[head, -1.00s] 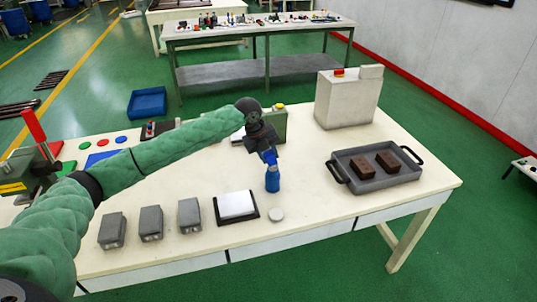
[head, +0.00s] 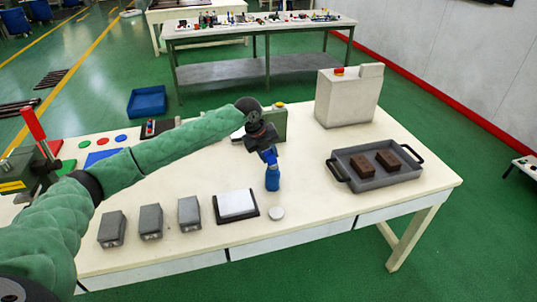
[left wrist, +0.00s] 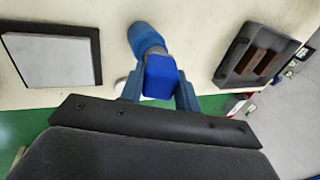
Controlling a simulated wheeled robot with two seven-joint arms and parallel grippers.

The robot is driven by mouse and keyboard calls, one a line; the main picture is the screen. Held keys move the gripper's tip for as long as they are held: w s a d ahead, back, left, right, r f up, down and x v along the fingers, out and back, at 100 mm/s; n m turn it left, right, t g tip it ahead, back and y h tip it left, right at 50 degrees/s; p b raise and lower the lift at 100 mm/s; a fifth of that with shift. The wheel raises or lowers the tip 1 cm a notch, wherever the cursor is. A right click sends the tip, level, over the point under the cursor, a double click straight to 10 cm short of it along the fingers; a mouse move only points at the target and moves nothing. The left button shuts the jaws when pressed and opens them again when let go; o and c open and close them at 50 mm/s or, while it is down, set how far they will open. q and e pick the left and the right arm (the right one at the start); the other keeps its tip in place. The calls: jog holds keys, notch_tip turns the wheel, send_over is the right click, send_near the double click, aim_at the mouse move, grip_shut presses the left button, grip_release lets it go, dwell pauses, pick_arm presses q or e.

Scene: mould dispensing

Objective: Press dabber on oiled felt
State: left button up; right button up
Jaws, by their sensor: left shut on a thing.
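The dabber (head: 272,180) is a blue, bottle-like piece with a wider rounded lower end. My left gripper (head: 269,156) is shut on its top and holds it roughly upright, right of the felt. I cannot tell whether its lower end touches the table. In the left wrist view the dabber (left wrist: 147,38) juts out beyond the blue fingers of my left gripper (left wrist: 160,88). The felt (head: 237,203) is a white pad in a shallow black tray, apart from the dabber; it also shows in the left wrist view (left wrist: 50,62). My right gripper is not in view.
A small white disc (head: 277,213) lies just in front of the dabber. Several grey blocks (head: 150,222) stand left of the felt. A grey handled tray (head: 364,183) with two brown blocks is at right. A beige box (head: 347,98) stands behind.

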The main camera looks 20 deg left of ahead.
aim_at(269, 152)
pick_arm(q)
jog(key=shift+f, duration=0.45)
dwell(0.6)
jog(key=shift+s+f, duration=0.1)
dwell(1.2)
dwell(0.6)
jog(key=shift+r+p, duration=2.8)
jog(key=shift+r, duration=0.75)
